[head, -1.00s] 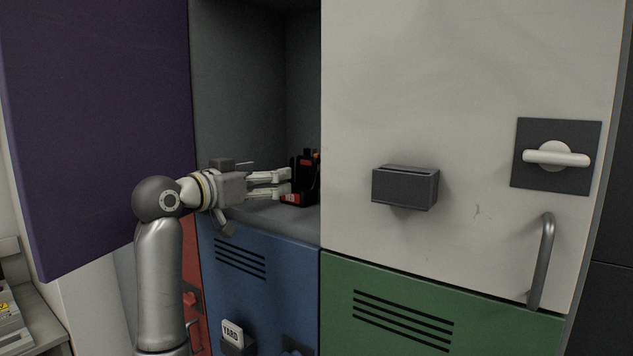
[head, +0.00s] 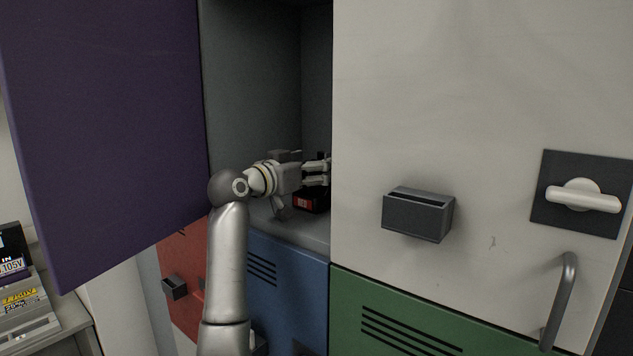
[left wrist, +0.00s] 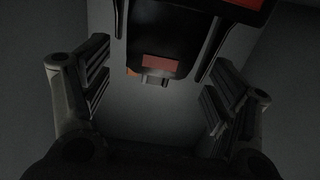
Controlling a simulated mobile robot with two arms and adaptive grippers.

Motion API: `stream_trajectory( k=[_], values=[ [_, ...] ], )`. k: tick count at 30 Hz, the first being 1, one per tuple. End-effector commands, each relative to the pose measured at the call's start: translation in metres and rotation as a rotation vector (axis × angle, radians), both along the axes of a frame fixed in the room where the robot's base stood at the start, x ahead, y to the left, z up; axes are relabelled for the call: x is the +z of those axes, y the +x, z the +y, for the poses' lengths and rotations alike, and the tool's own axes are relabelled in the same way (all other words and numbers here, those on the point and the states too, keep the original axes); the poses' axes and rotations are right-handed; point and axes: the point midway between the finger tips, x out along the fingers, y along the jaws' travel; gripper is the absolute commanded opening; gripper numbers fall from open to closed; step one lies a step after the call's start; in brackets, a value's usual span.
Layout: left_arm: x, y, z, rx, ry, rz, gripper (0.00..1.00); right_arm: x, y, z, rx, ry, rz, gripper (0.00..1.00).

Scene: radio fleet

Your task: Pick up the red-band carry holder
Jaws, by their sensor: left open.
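The carry holder (head: 308,202) is black with a red label and stands on the shelf of the open locker compartment. Its upper part is mostly hidden behind my left gripper (head: 325,171), and the white locker front cuts off the right side. In the left wrist view the dark holder (left wrist: 165,30) shows red at its top edge and a small red patch lower down. My left gripper (left wrist: 163,75) is open, with one finger on each side of the holder's line; I cannot tell whether they touch it. My right gripper is not in view.
The purple door (head: 105,130) stands open at the left. The white locker front (head: 430,90), with a dark box (head: 418,214) and a handle (head: 562,300), closes off the right. The blue front (head: 290,275) is below the shelf (head: 300,232). Packaged items sit on a counter at far left.

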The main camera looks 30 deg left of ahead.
Motion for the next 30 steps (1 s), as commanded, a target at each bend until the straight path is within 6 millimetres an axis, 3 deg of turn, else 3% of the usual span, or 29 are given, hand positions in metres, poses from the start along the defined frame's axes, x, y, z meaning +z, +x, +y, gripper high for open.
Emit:
stream_trajectory(
  k=[1, 4, 16, 30],
  values=[
    [0.005, 0.006, -0.002, -0.002, -0.003, 0.001, 0.80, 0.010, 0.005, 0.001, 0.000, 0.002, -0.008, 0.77],
    [0.004, 0.016, -0.003, -0.002, -0.003, 0.001, 0.80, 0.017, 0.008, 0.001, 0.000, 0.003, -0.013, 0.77],
    [0.000, 0.024, -0.003, 0.000, 0.000, 0.000, 0.79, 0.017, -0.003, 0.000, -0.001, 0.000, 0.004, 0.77],
    [0.000, 0.024, -0.003, 0.000, 0.000, 0.000, 0.19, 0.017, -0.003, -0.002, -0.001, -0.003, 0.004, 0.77]
  ],
)
